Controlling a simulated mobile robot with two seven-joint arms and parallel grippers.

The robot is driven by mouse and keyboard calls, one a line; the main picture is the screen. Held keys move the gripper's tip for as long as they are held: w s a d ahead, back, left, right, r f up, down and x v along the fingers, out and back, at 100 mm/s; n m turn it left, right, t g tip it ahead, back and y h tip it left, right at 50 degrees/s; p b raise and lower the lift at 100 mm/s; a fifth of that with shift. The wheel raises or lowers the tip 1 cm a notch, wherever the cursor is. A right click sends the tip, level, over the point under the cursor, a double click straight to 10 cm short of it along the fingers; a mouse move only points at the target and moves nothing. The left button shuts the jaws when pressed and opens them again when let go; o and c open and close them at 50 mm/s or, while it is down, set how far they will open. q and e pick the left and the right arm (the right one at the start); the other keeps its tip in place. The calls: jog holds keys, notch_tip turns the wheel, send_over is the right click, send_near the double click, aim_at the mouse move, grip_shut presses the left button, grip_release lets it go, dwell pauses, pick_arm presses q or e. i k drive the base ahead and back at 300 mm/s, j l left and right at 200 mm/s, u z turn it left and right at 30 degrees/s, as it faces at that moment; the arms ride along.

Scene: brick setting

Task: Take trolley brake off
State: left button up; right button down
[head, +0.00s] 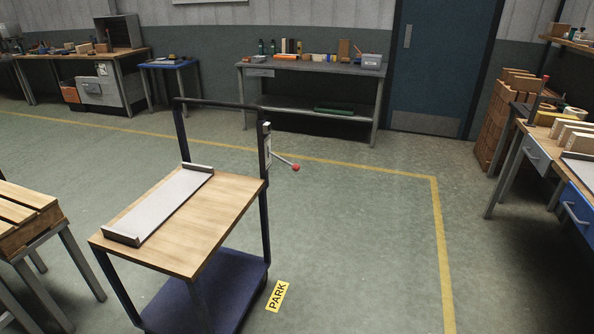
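The trolley (232,207) stands left of centre in the head view. It has a wooden top, a dark push frame and a blue lower shelf (222,285). A brake lever (284,162) with a red knob (296,168) sticks out to the right from a plate (267,143) on the frame's right post. The lever slopes slightly down towards the knob. A grey metal tray (170,205) lies on the trolley top. Neither of my grippers is in view.
A slatted wooden bench (22,212) stands close at left, a workbench (525,148) at right. A grey table (313,68) and blue door (440,60) are behind. Floor right of the trolley is clear.

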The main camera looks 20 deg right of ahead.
aim_at(296, 167)
jog(key=i+l+u, duration=0.1)
jog(key=l, duration=0.25)
jog(key=i+l, duration=0.25)
jog(key=l, duration=0.15)
jog(key=i+l+u, duration=0.15)
jog(key=l, duration=0.2)
jog(key=i+l, duration=0.15)
jog(key=l, duration=0.25)
jog(key=i+l+u, duration=0.15)
jog(key=l, duration=0.2)
jog(key=i+l, duration=0.1)
jog(key=l, duration=0.3)
jog(key=i+l+u, duration=0.15)
jog(key=l, duration=0.25)
jog(key=i+l, duration=0.1)
jog(key=l, duration=0.35)
jog(key=i+u, duration=0.1)
jog(key=i+j, duration=0.65)
jog(key=j, duration=0.15)
